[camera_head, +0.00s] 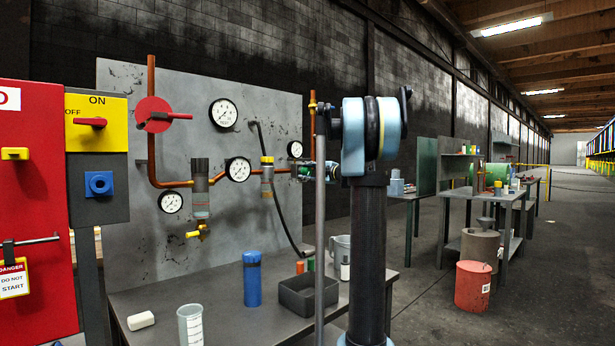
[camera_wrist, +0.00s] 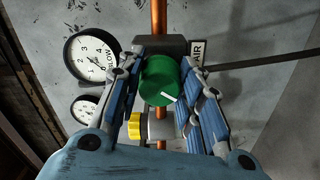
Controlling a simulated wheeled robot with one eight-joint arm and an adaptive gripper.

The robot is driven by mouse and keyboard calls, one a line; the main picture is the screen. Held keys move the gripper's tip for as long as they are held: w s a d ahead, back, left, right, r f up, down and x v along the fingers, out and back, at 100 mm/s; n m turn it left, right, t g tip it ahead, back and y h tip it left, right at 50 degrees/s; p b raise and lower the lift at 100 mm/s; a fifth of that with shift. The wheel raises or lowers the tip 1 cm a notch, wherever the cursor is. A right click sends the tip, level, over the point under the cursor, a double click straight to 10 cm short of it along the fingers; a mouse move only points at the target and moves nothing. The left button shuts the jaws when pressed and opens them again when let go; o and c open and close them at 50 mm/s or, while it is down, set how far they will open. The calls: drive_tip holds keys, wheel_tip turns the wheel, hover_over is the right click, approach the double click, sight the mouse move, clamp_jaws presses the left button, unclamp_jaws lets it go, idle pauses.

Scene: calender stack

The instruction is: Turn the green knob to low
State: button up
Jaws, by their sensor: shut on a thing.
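The green knob (camera_wrist: 159,80) is round, with a white pointer mark that slants to the lower right in the wrist view. It sits in front of a dark block (camera_wrist: 175,45) on a copper pipe (camera_wrist: 159,18). My gripper (camera_wrist: 161,68) is shut on the green knob, one blue finger on each side. A "LOW" marking (camera_wrist: 110,59) shows up and left of the knob. In the head view my gripper (camera_head: 318,171) is at the panel's right part, partly behind my arm; I cannot make out the knob there.
A yellow fitting (camera_wrist: 135,126) is just below the knob, and a gauge (camera_wrist: 90,56) is to its left. An "AIR" label (camera_wrist: 197,53) is at the right. The workbench (camera_head: 225,325) below holds a blue bottle (camera_head: 252,278) and a dark tray (camera_head: 296,299).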

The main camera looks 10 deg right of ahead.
drive_tip(key=shift+f+n, duration=0.1)
drive_tip(key=shift+n, duration=0.2)
drive_tip(key=o, duration=1.1)
drive_tip(key=v, duration=1.2)
drive_tip(key=shift+w, duration=0.1)
